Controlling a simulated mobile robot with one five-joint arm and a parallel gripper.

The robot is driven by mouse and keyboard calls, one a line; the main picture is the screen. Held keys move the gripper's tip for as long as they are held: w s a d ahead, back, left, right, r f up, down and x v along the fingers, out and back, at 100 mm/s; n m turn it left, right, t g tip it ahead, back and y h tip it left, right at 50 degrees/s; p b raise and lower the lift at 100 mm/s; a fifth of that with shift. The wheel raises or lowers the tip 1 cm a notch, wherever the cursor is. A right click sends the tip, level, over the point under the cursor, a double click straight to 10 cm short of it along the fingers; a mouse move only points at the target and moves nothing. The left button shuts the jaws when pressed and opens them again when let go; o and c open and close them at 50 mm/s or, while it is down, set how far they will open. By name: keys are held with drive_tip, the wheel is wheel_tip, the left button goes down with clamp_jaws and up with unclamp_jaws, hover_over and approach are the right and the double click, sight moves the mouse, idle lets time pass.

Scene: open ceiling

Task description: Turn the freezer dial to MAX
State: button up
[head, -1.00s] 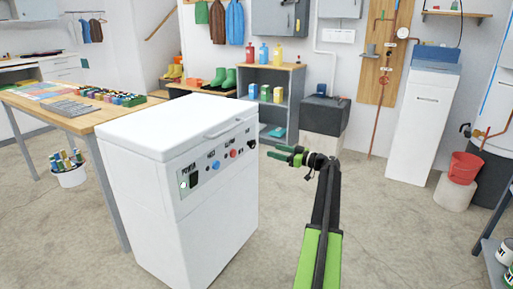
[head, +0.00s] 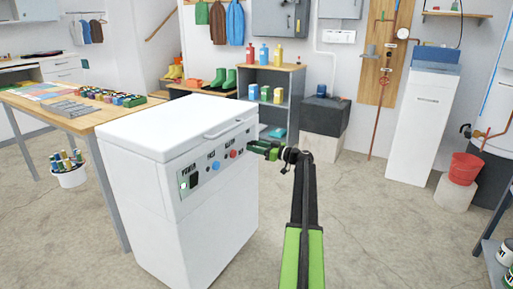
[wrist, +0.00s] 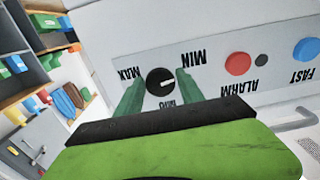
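The white chest freezer (head: 170,135) stands left of my arm, its control panel (head: 218,168) facing me. In the wrist view the black round dial (wrist: 160,82) sits between the MAX and MIN labels, which appear upside down. A white mark on it seems to point toward the MIN side of the picture. My gripper (head: 255,148) is at the panel's far end and hides the dial in the head view. In the wrist view its green fingers (wrist: 158,88) are apart, one on each side of the dial. I cannot tell whether they touch it.
On the panel next to the dial are a red ALARM button (wrist: 238,64), a small dark spot (wrist: 261,60) and a blue FAST button (wrist: 305,49). A lid handle (head: 224,129) juts out above. The floor right of the freezer is clear.

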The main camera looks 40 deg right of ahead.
clamp_jaws()
drive_tip(key=shift+m, duration=0.3)
drive_tip(key=n, duration=3.2)
drive_tip(key=shift+r+n, duration=0.2)
drive_tip(key=shift+n, duration=0.2)
idle(0.7)
